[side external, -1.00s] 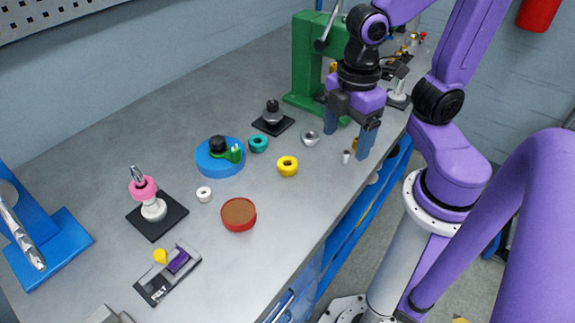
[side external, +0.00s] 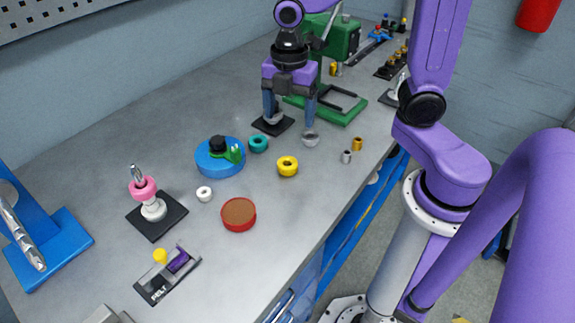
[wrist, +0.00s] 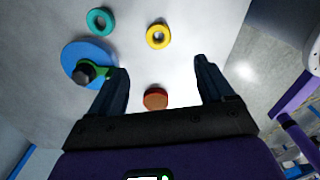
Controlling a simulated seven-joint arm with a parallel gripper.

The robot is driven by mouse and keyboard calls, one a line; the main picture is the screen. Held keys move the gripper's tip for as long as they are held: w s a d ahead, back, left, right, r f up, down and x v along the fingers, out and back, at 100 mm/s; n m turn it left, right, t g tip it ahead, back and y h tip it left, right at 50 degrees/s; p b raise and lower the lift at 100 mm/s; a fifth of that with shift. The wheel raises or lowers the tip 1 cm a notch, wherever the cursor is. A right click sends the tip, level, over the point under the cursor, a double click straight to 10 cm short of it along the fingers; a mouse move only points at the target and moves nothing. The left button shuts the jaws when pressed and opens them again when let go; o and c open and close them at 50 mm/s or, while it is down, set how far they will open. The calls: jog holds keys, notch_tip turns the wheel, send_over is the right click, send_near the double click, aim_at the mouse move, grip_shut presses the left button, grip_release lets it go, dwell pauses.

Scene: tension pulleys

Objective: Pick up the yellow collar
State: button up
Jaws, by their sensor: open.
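The yellow collar (side external: 287,172) is a thick ring lying flat on the grey bench, near its middle. It also shows in the wrist view (wrist: 167,41), at the top centre, beyond the fingertips. My gripper (side external: 290,116) is open and empty, pointing down above the bench, behind the collar in the side view. In the wrist view my gripper (wrist: 160,66) has its two fingers spread wide, and the collar lies ahead of the gap between them, not touching either.
A teal ring (side external: 258,144) and a blue disc (side external: 215,167) with black and green parts lie left of the collar. A grey ring (side external: 310,138) sits behind it. A red-rimmed brown disc (side external: 239,226) is in front. A green press (side external: 340,110) stands behind.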

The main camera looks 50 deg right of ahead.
send_over(287, 159)
jog(key=s, duration=0.1)
jog(key=f, duration=0.8)
jog(key=shift+s+a+f, duration=0.1)
jog(key=shift+a+f, duration=0.35)
jog(key=shift+f, duration=2.55)
jog(key=shift+w, duration=0.2)
jog(key=c, duration=1.1)
jog(key=shift+r, duration=0.1)
